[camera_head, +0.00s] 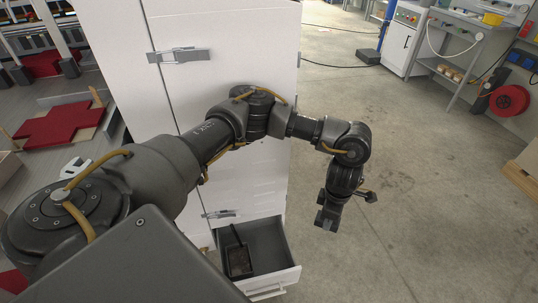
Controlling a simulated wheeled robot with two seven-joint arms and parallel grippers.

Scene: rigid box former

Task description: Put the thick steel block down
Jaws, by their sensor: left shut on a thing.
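My left gripper (335,203) hangs below its wrist, to the right of the white cabinet (232,110) and over open floor. It is shut on a small dark blocky thing, the thick steel block (327,221), at its lower end. The block is dark grey like the fingers, so its outline is hard to tell. The block is apart from the cabinet and above the floor. My right gripper is not in view.
A drawer (283,279) at the cabinet's bottom stands open, with a dark brown box-like thing (240,262) inside at its left. Its right part looks bare. Concrete floor (430,200) lies clear to the right. A workbench (465,20) and red reel (509,101) stand at the back right.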

